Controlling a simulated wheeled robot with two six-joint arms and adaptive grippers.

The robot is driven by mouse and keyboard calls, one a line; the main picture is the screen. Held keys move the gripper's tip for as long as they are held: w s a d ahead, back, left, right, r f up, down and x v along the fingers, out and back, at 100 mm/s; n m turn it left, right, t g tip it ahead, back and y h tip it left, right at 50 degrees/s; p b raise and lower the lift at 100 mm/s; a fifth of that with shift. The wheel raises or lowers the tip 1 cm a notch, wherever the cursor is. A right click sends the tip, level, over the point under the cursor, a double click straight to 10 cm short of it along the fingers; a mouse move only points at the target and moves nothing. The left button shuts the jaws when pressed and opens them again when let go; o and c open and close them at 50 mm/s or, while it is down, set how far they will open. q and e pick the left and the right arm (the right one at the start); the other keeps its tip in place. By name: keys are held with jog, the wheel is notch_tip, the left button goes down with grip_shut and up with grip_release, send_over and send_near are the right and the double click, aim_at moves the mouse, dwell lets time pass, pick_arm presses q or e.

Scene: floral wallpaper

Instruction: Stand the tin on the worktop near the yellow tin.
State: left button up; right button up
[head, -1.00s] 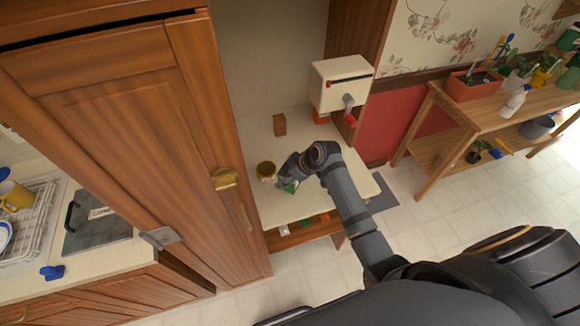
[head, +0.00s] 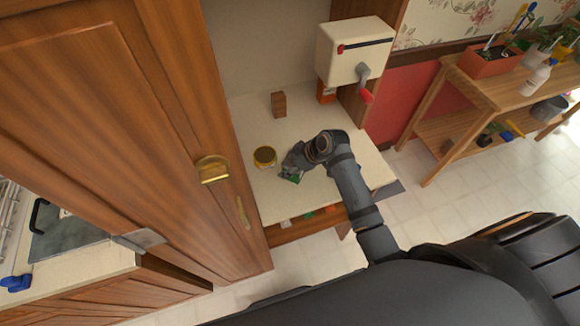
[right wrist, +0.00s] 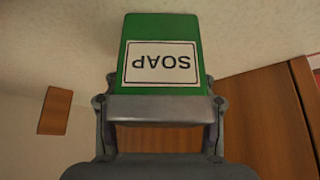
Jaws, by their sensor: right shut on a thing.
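The green tin (right wrist: 160,35) with a white SOAP label fills the middle of the right wrist view, its lettering upside down. My right gripper (right wrist: 160,108) is shut on it. In the head view the green tin (head: 293,179) shows only as a small patch, mostly hidden by my right gripper (head: 290,170). It is at the front part of the worktop (head: 300,200); I cannot tell whether it touches the surface. The yellow tin (head: 265,157) stands on the worktop, a short way left of my right gripper. My left gripper is not in view.
A small wooden block (head: 278,105) stands behind the yellow tin. A cream box with a red-handled crank (head: 352,55) is mounted at the back right. A tall wooden cabinet door (head: 110,150) closes off the left. The worktop's right part is clear.

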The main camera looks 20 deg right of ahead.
jog(key=shift+s+r, duration=0.1)
jog(key=shift+s, duration=0.1)
jog(key=shift+s+d, duration=0.1)
jog(key=shift+s, duration=0.2)
jog(key=o, duration=1.1)
jog(key=shift+o, duration=1)
jog(key=shift+w+f, duration=0.1)
jog(key=shift+f, duration=0.1)
jog(key=shift+o, duration=0.3)
jog(key=shift+r, duration=0.15)
jog(key=shift+d+r, duration=0.1)
jog(key=shift+r, duration=0.15)
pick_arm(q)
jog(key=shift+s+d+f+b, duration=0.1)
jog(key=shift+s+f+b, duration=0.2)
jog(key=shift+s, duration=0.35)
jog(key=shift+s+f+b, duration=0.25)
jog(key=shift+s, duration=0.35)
pick_arm(e)
jog(key=v, duration=1.1)
jog(key=shift+r, duration=0.3)
